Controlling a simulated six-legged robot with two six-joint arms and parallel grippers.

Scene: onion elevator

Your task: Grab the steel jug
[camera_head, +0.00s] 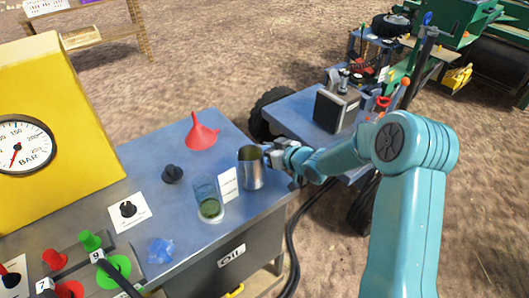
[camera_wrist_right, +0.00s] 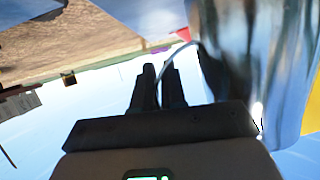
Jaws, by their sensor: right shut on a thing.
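The steel jug (camera_head: 251,168) stands upright on the blue-grey table top (camera_head: 190,230), near its right edge. My right gripper (camera_head: 272,152) is at the jug's right side, near its rim. In the right wrist view the shiny jug wall (camera_wrist_right: 255,50) fills the upper right. There the two dark fingers of the right gripper (camera_wrist_right: 160,75) are close together, with the jug's thin handle between them. The gripper is shut on the handle, beside the jug body. My left gripper is not in view.
A black knob (camera_head: 172,174) and crumpled blue thing (camera_head: 160,250) are further left. A cart (camera_head: 290,112) stands behind my right arm.

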